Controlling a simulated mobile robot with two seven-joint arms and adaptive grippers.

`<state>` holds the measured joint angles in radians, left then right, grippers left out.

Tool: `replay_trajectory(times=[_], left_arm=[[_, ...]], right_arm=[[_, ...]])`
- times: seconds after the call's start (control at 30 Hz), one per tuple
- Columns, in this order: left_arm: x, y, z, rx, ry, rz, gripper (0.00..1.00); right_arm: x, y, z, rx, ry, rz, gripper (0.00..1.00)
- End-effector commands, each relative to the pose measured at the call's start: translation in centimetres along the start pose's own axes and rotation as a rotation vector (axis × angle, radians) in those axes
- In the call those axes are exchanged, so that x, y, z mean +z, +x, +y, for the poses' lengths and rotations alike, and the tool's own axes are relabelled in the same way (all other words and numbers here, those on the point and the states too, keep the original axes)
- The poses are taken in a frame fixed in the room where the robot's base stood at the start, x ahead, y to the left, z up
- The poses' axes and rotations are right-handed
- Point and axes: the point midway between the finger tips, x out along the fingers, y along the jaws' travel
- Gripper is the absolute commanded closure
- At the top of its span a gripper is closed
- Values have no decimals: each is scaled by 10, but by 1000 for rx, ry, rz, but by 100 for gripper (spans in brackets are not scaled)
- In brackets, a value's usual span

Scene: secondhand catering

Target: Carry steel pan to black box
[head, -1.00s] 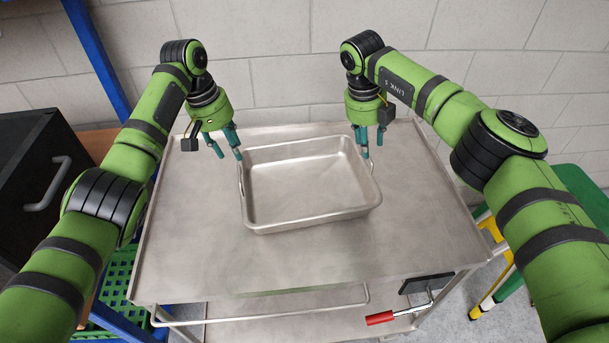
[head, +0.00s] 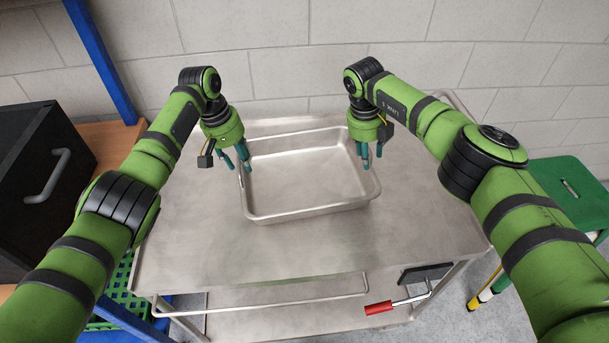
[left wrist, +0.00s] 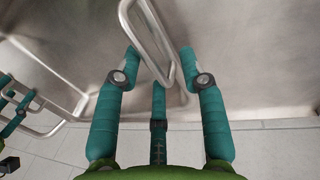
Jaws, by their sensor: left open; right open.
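The steel pan (head: 308,180) is a shallow rectangular tray with a wire handle at each short end. It lies flat on a steel trolley top (head: 200,235). My left gripper (head: 237,164) is open at the pan's left end. In the left wrist view its open fingers (left wrist: 160,70) lie on either side of the pan's handle (left wrist: 148,40), apart from it as far as I can tell. My right gripper (head: 371,158) is open at the pan's right end, and its fingers partly hide the handle there. The black box (head: 45,175) with a grey handle stands at the far left.
The black box rests on a wooden surface (head: 105,140) beside a blue upright (head: 100,60). A green crate (head: 125,290) is low at the left. A green stool (head: 570,190) stands at the right. A red-gripped lever (head: 380,307) sticks out at the trolley's front. A block wall is behind.

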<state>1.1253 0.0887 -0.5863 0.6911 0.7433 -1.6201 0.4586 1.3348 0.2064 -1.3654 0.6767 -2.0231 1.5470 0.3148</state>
Motion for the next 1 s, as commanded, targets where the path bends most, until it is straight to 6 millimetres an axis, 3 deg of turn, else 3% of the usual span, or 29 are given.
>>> replay_trajectory(times=[0.13, 0.23, 0.27, 0.73, 1.0], left_arm=[[0, 0, 0, 0, 0, 0, 59], [0, 0, 0, 0, 0, 0, 99], [0, 0, 0, 0, 0, 0, 100], [-1, -5, 0, -1, 0, 2, 100], [-1, -26, 4, -2, 0, 1, 100]], right_arm=[[0, 0, 0, 0, 0, 0, 58], [0, 0, 0, 0, 0, 0, 98], [0, 0, 0, -1, 0, 0, 100], [0, -4, -3, -6, 1, -2, 100], [0, -25, -8, -8, 2, -1, 100]])
